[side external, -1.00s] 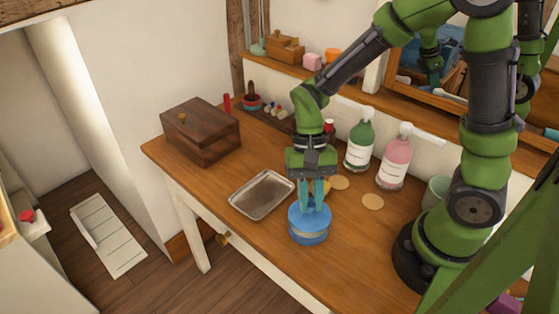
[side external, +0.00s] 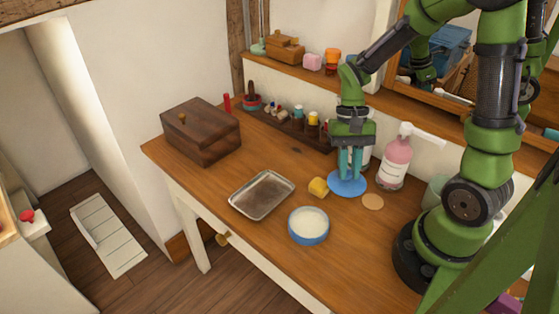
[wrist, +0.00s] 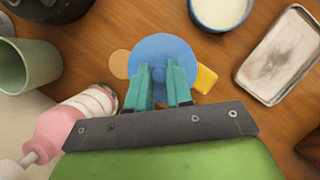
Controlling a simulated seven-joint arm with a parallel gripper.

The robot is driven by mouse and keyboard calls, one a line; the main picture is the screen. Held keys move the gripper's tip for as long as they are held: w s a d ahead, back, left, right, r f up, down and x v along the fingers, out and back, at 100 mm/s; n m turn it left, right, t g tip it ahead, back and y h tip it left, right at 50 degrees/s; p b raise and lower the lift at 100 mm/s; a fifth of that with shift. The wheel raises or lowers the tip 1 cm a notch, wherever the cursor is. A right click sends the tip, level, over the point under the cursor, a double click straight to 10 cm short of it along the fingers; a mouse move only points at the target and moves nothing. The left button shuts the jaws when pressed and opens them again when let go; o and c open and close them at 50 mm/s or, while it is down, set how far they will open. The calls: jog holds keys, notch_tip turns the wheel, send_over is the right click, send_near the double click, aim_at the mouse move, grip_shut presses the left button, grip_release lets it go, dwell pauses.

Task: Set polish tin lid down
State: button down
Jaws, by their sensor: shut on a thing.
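The polish tin lid (side external: 347,184) is a flat blue disc with a small knob, and it also shows in the wrist view (wrist: 165,52). My gripper (side external: 350,165) is shut on the lid's knob, with teal fingers pointing down. The lid is level, at or just above the wooden table; I cannot tell whether it touches. In the wrist view my gripper (wrist: 160,78) has the knob between its fingertips. The open polish tin (side external: 309,226) is blue with pale contents and stands to the left and nearer the table's front; it also shows in the wrist view (wrist: 221,12).
A yellow block (side external: 318,187) lies just left of the lid. A round tan coaster (side external: 373,201) and a pink bottle (side external: 395,163) are to its right. A metal tray (side external: 262,208) and wooden box (side external: 201,133) stand left.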

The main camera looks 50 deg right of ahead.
jog(key=w, duration=0.5)
jog(key=w+d+f, duration=0.1)
jog(key=w, duration=0.8)
jog(key=shift+w+d+f, duration=0.2)
jog(key=shift+w+d, duration=0.1)
jog(key=shift+w, duration=0.05)
jog(key=shift+w+f, duration=0.1)
jog(key=shift+w, duration=0.05)
jog(key=shift+f, duration=1.65)
jog(key=shift+f, duration=0.15)
jog(key=c, duration=1)
grip_release()
